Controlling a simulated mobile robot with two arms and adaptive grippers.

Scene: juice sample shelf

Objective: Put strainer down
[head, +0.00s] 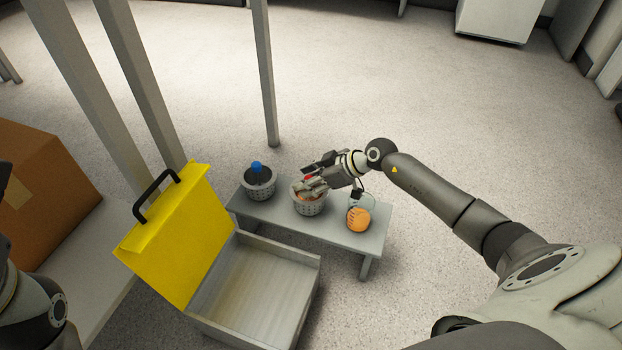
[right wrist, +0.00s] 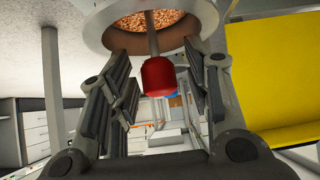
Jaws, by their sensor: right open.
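A grey perforated strainer (head: 310,206) with a red knob stands on a low grey bench (head: 345,238). My right gripper (head: 312,176) is just above it. In the right wrist view the red knob (right wrist: 159,76) on its metal rod is between the spread fingers, with gaps on both sides. Behind it is the strainer's round rim (right wrist: 112,35), with brown-orange grains (right wrist: 181,20) inside. The right gripper is open. My left arm shows only partly at the left edge, and its gripper is out of view.
A dark strainer with a blue knob (head: 257,167) stands to the left on the bench. An orange round item (head: 358,220) is at its right end. An open yellow-lidded box (head: 180,240) is in front. A brown carton (head: 45,190) is at left.

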